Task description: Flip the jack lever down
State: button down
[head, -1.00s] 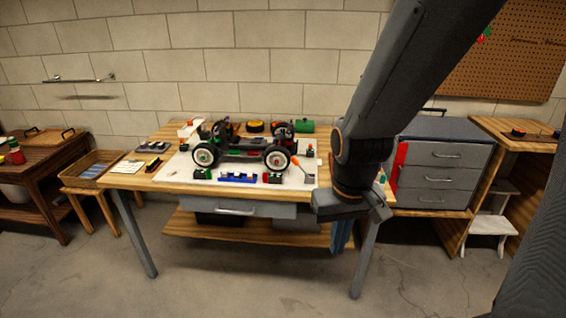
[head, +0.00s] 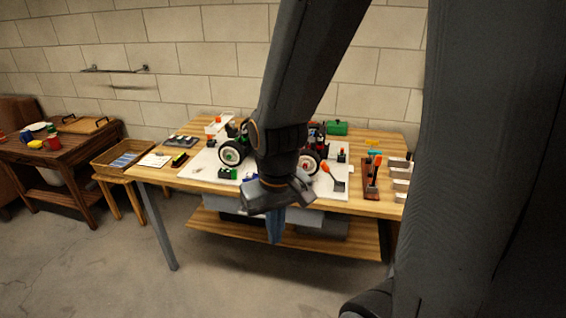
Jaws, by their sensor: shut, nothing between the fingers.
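On the workbench, an orange-handled lever (head: 328,171) slants up and left from a small dark base (head: 339,186); it appears to be the jack lever and it is raised. It stands at the right of the white mat (head: 200,172), just right of the racecar's right wheel (head: 309,163). The racecar's left wheel (head: 230,153) also shows; my arm hides the car's middle. My gripper (head: 275,238) hangs with its blue fingers downward, shut and empty, at the bench's front edge. It is left of the lever and appears apart from it.
A rack of tools (head: 371,180) stands right of the mat. A green box (head: 337,128) is at the back of the workbench (head: 385,207). Floor before the bench is clear.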

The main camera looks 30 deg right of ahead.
aim_at(324, 166)
jog(key=z, duration=0.1)
jog(key=i, duration=1.1)
jog(key=z, duration=0.65)
